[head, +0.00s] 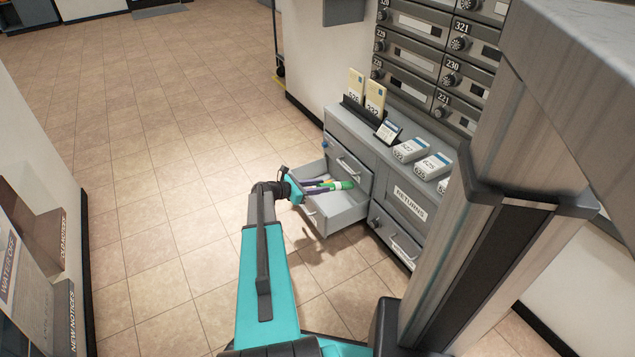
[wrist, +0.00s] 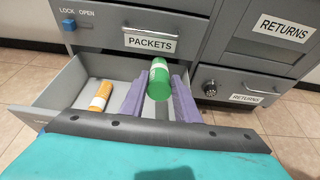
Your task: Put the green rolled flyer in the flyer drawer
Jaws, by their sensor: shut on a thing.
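The green rolled flyer (wrist: 159,80) is held between the purple fingers of my gripper (wrist: 158,98). It points forward over the open drawer (wrist: 60,92), under the one marked PACKETS. In the head view the green flyer (head: 343,185) shows at the tip of my gripper (head: 325,187), within the outline of the open drawer (head: 342,214). I cannot tell if the flyer touches the drawer's floor. An orange rolled flyer (wrist: 100,96) lies in the drawer, left of my gripper. The drawer's own label is mostly hidden.
The closed PACKETS drawer (wrist: 150,32) is just above the open one. A RETURNS panel (head: 409,203) and a lower drawer with a dial (head: 391,236) are to the right. Boxes (head: 411,149) and card holders stand on the cabinet top. The floor left of the cabinet is clear.

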